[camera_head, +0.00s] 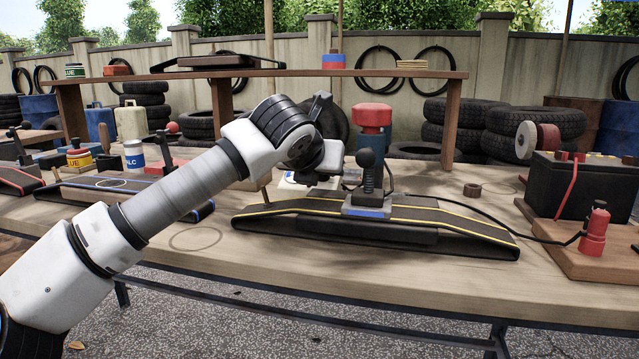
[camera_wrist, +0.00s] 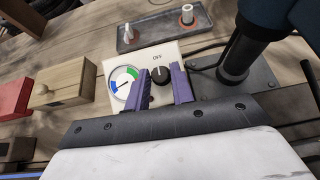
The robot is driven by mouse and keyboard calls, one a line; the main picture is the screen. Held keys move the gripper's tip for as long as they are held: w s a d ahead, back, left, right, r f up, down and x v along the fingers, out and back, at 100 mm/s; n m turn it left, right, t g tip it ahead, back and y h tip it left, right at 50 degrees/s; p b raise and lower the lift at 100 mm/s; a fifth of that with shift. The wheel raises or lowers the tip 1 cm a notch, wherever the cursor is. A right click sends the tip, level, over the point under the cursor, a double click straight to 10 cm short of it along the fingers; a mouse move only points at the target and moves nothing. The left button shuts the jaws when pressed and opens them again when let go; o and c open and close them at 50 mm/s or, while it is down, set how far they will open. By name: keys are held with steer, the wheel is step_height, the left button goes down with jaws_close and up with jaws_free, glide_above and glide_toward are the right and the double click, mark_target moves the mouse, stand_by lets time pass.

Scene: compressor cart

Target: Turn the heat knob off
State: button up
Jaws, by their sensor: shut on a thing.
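The heat knob (camera_wrist: 160,75) is a small black round knob on a cream panel (camera_wrist: 118,65) in the wrist view. The word OFF is printed just above it. A round dial with blue, green and red marks (camera_wrist: 122,82) sits to its left. My gripper (camera_wrist: 161,79) has its two purple fingers on either side of the knob, shut on it. The knob's pointer direction is too small to tell. In the head view the panel (camera_head: 300,179) is a pale patch behind the cart's black ramp, and my wrist hides the knob.
A grey plate with two knobs (camera_wrist: 160,30) lies beyond the panel. A wooden box (camera_wrist: 58,88) is at left.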

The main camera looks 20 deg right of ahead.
steer(key=shift+f+n, duration=0.1)
steer(key=shift+n, duration=0.2)
steer(key=o, duration=1)
steer(key=p+v, duration=0.2)
steer(key=v, duration=1.1)
steer(key=shift+s+r, duration=0.25)
steer(key=shift+s, duration=0.15)
